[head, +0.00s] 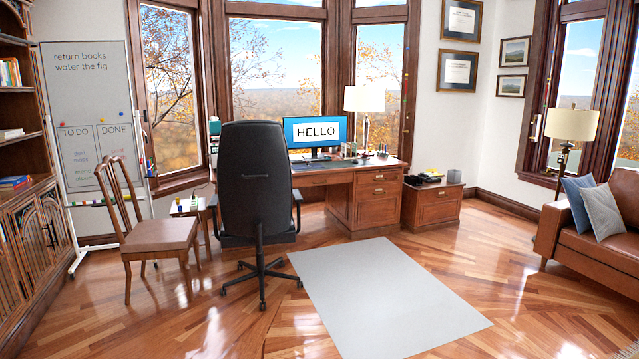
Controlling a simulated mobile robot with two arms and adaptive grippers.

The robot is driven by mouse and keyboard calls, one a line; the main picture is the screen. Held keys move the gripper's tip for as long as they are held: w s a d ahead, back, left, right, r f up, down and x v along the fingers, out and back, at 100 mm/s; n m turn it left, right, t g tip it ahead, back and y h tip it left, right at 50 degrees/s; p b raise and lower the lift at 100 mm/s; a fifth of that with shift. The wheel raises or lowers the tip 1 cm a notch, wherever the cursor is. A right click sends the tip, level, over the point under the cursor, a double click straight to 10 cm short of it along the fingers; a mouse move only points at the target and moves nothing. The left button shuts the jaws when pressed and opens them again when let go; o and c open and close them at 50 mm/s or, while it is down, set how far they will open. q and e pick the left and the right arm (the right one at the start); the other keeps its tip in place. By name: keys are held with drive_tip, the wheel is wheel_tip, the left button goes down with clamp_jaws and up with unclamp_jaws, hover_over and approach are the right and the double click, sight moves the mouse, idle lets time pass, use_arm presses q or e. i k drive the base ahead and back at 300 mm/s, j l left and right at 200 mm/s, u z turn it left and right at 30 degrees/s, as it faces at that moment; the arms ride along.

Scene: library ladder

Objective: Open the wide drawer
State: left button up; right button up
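A wooden desk (341,212) stands in front of the bay window. Its right pedestal has stacked drawers with small pulls, and they look shut. A wide, shallow drawer front (316,181) shows under the desktop, partly hidden by the black office chair, and it looks closed. A low wooden cabinet (432,208) right of the desk also has a broad drawer front, which looks closed. I cannot tell for certain which of these is the wide drawer. Neither of my grippers is in view.
The black office chair (256,180) blocks the desk's left front. A wooden chair (155,235) stands left, near a whiteboard (90,120). A pale rug (385,295) lies before the desk. A brown sofa (600,235) is at right. Floor between rug and sofa is clear.

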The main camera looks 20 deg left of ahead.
sight(341, 178)
drive_tip(key=i+j+u, duration=0.15)
drive_tip(key=i+u, duration=0.3)
drive_tip(key=i, duration=3)
drive_tip(key=i+u, duration=0.15)
drive_tip(key=i, duration=0.45)
drive_tip(key=i+u, duration=0.15)
drive_tip(key=i, duration=0.5)
drive_tip(key=i+l+u, duration=0.15)
drive_tip(key=i, duration=0.45)
